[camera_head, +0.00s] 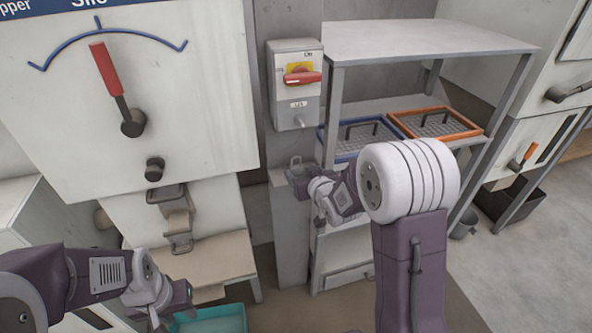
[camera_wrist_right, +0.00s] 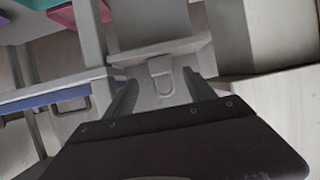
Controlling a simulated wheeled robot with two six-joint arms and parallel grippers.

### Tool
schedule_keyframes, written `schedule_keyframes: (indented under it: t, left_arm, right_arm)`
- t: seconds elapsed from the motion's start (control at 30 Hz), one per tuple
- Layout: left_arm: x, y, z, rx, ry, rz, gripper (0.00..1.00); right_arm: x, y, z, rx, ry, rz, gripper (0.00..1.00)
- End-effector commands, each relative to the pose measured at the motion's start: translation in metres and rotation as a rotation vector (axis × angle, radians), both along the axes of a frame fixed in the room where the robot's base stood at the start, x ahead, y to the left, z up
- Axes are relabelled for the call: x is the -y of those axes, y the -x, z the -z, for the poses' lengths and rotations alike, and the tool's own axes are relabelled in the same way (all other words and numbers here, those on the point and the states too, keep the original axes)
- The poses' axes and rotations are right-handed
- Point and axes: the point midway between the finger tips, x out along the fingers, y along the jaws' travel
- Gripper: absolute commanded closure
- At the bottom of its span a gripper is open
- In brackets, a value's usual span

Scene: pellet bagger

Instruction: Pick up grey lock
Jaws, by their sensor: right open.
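The grey lock (camera_wrist_right: 161,76) lies on a small grey ledge (camera_wrist_right: 184,45) in the right wrist view, ahead of my right gripper (camera_wrist_right: 163,88). The two fingers are apart, one on each side of the lock, and I see no grip on it. In the head view the lock (camera_head: 296,162) shows small on the post, just beyond my right gripper (camera_head: 301,181), whose own wrist partly hides the ledge. My left gripper (camera_head: 184,300) is low at the left, near a teal bin; its fingers are too unclear to judge.
A switch box (camera_head: 295,85) with a red handle is mounted on the post above the ledge. A grey shelf rack (camera_head: 430,40) stands close on the right, with a blue tray (camera_head: 342,158) and an orange tray (camera_head: 470,133). A teal bin (camera_head: 222,312) sits below.

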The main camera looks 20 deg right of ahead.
Motion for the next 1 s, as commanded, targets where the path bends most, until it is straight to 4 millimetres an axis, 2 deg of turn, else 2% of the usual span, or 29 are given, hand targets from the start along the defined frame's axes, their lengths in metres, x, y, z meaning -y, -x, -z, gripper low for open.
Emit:
schedule_keyframes:
  t: [0.07,0.3,0.57,0.6,0.8,0.83,1.0]
  left_arm:
    - [0.000,0.000,0.000,0.000,0.000,0.000,0.64]
    - [0.000,0.000,-0.003,0.000,0.000,0.000,0.64]
    - [0.000,0.000,-0.002,0.000,0.000,0.000,0.64]
    - [0.000,0.000,-0.002,0.000,0.000,0.000,0.64]
    - [0.000,0.000,-0.002,0.000,0.000,0.000,0.64]
    - [0.000,0.000,-0.002,0.000,0.000,0.000,0.64]
    - [0.000,0.000,-0.002,0.000,0.000,0.000,0.64]
  right_arm:
    - [-0.001,-0.003,0.001,0.000,0.000,0.000,0.36]
    - [-0.006,-0.041,0.017,0.000,0.000,-0.001,0.36]
    - [-0.006,-0.048,0.020,0.000,0.000,0.000,0.36]
    - [-0.006,-0.047,0.020,0.000,0.000,0.000,0.39]
    - [-0.006,-0.047,0.020,0.000,0.000,0.000,0.95]
    - [-0.006,-0.047,0.020,0.000,0.000,0.000,1.00]
    - [-0.006,-0.047,0.020,0.000,0.000,0.000,1.00]
